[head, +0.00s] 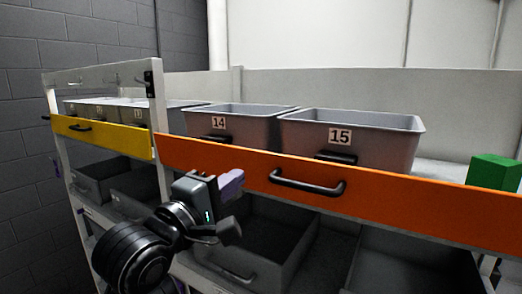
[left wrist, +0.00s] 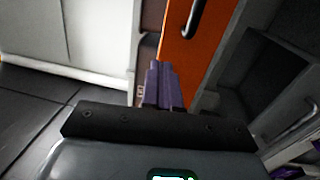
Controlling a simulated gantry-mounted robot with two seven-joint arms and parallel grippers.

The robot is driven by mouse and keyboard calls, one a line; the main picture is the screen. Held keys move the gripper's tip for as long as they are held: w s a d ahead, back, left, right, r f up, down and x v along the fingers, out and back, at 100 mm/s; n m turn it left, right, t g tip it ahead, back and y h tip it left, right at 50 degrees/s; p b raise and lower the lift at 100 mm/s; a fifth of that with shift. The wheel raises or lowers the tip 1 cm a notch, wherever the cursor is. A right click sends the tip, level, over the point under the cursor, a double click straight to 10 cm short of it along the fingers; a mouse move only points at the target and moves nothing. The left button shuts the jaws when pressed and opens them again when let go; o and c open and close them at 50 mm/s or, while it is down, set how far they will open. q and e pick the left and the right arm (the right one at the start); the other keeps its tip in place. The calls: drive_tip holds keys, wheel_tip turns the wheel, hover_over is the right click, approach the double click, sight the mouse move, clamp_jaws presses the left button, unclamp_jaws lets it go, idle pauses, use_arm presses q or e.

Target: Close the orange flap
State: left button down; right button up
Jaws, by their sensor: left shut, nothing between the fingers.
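The orange flap (head: 400,194) runs along the front of the upper shelf, with a black bar handle (head: 307,183) on its face. Bins stand behind it, their upper parts showing over its top edge. I cannot tell whether the flap is fully shut. My left gripper (head: 231,185) is shut and empty, its purple fingers at the flap's left part, left of the handle. In the left wrist view, the shut fingers (left wrist: 163,84) point toward the orange flap (left wrist: 188,50); contact is unclear. My right gripper is out of view.
Grey bins labelled 14 (head: 230,125) and 15 (head: 350,138) stand on the upper shelf. A green block (head: 494,172) sits at the right. A yellow flap (head: 110,137) is left of a white post (head: 156,110). Dark bins (head: 265,240) fill the lower shelf.

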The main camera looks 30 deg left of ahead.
use_arm(q)
drive_tip(key=p, duration=0.2)
approach(269, 153)
drive_tip(key=w, duration=0.4)
drive_tip(key=shift+w+a+r+p, duration=0.1)
drive_tip(key=shift+w+r+p, duration=0.15)
drive_tip(key=shift+w, duration=0.45)
drive_tip(key=shift+w+a+r+p, duration=0.1)
drive_tip(key=shift+w+r, duration=0.15)
drive_tip(key=shift+w, duration=0.4)
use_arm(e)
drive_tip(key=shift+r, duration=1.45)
use_arm(q)
drive_tip(key=shift+d, duration=0.1)
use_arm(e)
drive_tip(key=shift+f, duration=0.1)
